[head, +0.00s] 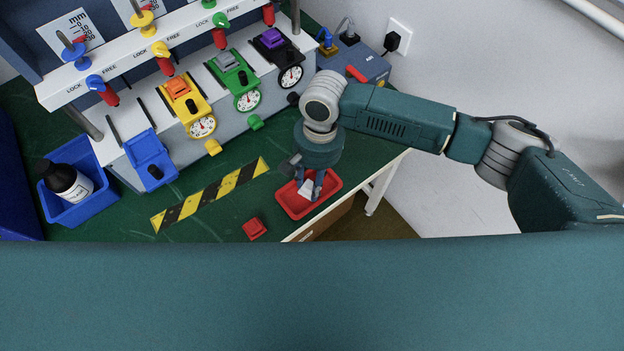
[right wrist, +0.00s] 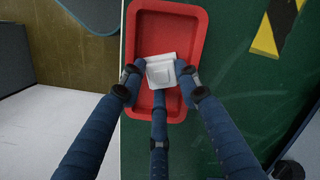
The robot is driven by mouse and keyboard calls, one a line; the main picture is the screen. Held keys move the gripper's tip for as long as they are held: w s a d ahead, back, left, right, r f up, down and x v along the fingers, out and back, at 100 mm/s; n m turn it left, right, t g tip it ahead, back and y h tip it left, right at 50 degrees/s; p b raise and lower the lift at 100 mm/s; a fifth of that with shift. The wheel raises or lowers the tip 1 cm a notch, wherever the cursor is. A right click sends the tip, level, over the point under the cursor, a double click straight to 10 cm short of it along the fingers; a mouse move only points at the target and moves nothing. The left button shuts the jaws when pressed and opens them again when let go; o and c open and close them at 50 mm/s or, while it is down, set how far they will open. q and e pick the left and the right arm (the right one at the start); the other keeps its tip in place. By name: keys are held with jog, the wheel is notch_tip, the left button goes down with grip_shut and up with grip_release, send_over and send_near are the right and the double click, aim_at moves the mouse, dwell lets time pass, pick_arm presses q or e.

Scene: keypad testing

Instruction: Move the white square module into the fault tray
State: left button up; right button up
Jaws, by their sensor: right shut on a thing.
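The white square module (right wrist: 162,72) is between the fingertips of my right gripper (right wrist: 160,78) in the right wrist view. It also shows as a small white shape in the head view (head: 306,190), partly hidden by the fingers. My right gripper (head: 309,186) is shut on it. The red tray (head: 330,198) lies under the module and the fingers near the table's front edge; its rim also shows in the right wrist view (right wrist: 200,30). I cannot tell whether the module touches the tray floor. My left gripper is not in view.
A red square piece (head: 255,228) lies on the green table left of the tray. A yellow-black striped strip (head: 210,194) lies behind it. The test rig with coloured modules stands at the back. A blue bin (head: 75,215) with a dark bottle (head: 66,182) is at the left.

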jog(key=shift+w, duration=0.1)
jog(key=o, duration=1.2)
jog(key=shift+f, duration=0.1)
jog(key=shift+o, duration=0.2)
notch_tip(320, 180, up, 12)
jog(key=w+b, duration=0.1)
jog(key=shift+w+d, duration=0.25)
jog(key=shift+d, duration=0.2)
